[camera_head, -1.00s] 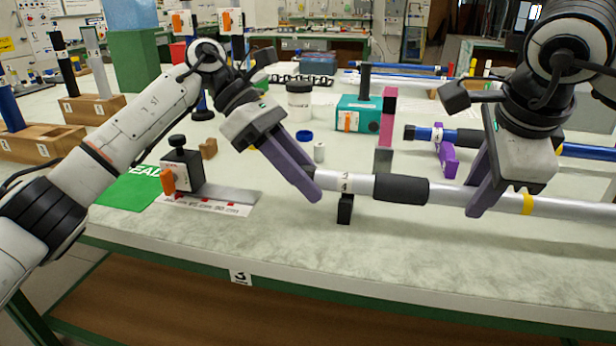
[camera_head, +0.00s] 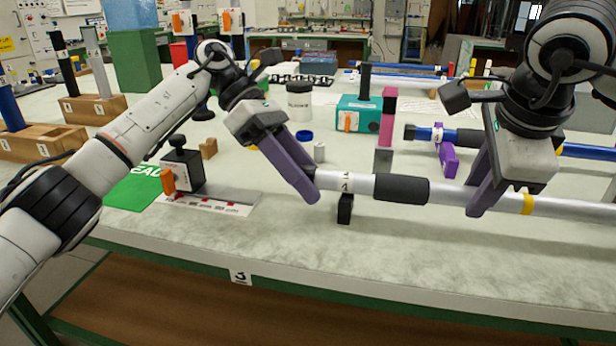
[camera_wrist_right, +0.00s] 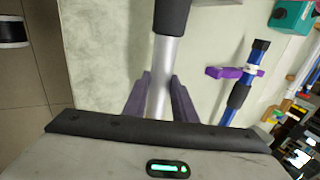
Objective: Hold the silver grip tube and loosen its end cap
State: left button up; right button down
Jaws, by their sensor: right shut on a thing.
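The silver grip tube (camera_head: 450,193) lies level above the table, with a black foam sleeve (camera_head: 401,189), a yellow band and a white numbered label (camera_head: 335,181) near its left end. My right gripper (camera_head: 479,197) is shut on the bare tube right of the sleeve; the right wrist view shows its purple fingers (camera_wrist_right: 160,100) on both sides of the tube. My left gripper (camera_head: 309,184) is at the tube's left end, its purple fingers slanting down across it. The end cap is mostly hidden behind those fingers, so I cannot tell whether they are closed on it.
A small black support (camera_head: 345,209) stands under the tube's left end. A blue tube (camera_head: 470,136) lies behind on a purple holder (camera_head: 447,160). A black block device (camera_head: 183,165) stands at left beside a green mat (camera_head: 133,194). The table front is clear.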

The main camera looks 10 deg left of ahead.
pick_arm(q)
jog(key=v, duration=0.7)
jog(key=shift+a+r, duration=0.2)
jog(key=shift+w+f+b, duration=0.1)
jog(key=shift+f+b, duration=0.35)
jog(key=shift+f, duration=0.05)
pick_arm(e)
jog(key=shift+f, duration=0.6)
jog(key=c, duration=1.4)
grip_release()
jog(key=shift+r, duration=0.15)
